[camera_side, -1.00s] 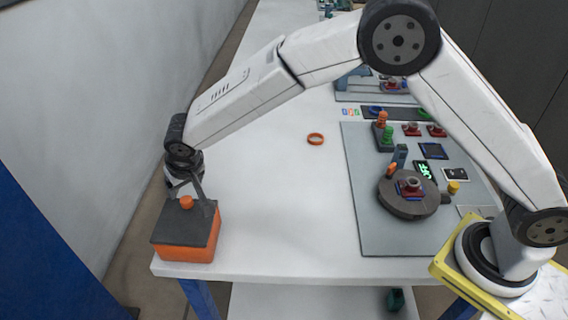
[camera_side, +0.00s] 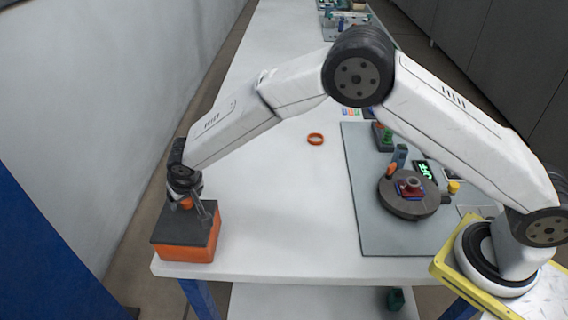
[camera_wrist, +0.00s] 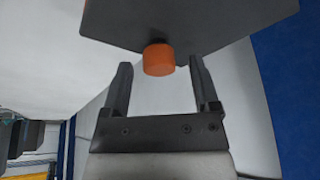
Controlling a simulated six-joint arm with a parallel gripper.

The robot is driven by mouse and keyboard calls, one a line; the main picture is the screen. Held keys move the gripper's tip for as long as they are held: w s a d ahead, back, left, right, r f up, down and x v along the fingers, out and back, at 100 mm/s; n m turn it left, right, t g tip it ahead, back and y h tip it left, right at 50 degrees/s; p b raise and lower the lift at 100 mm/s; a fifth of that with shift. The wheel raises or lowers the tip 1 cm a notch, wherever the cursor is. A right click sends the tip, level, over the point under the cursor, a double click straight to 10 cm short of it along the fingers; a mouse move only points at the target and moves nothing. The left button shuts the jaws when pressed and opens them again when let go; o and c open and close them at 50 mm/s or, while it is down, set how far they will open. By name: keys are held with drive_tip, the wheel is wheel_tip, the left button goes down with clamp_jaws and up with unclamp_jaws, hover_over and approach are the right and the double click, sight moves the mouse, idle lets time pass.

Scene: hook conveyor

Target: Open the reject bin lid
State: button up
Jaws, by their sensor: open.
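The reject bin is an orange box (camera_side: 186,254) with a dark grey lid (camera_side: 182,229), at the near left corner of the white table. The lid lies shut on the box. An orange knob (camera_side: 186,203) sits on the lid near its far edge; it also shows in the wrist view (camera_wrist: 159,60). My gripper (camera_side: 193,212) is open at the lid's far side. In the wrist view my fingers (camera_wrist: 163,82) are spread, one to each side of the knob, with gaps between them and it. I cannot tell whether the fingertips touch the lid.
A grey board (camera_side: 385,238) with a round turntable (camera_side: 408,204) and small parts is farther right. A wall stands to the left.

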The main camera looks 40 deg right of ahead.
drive_tip(key=shift+w+f, duration=0.2)
drive_tip(key=shift+f, duration=0.35)
clamp_jaws()
idle(1.2)
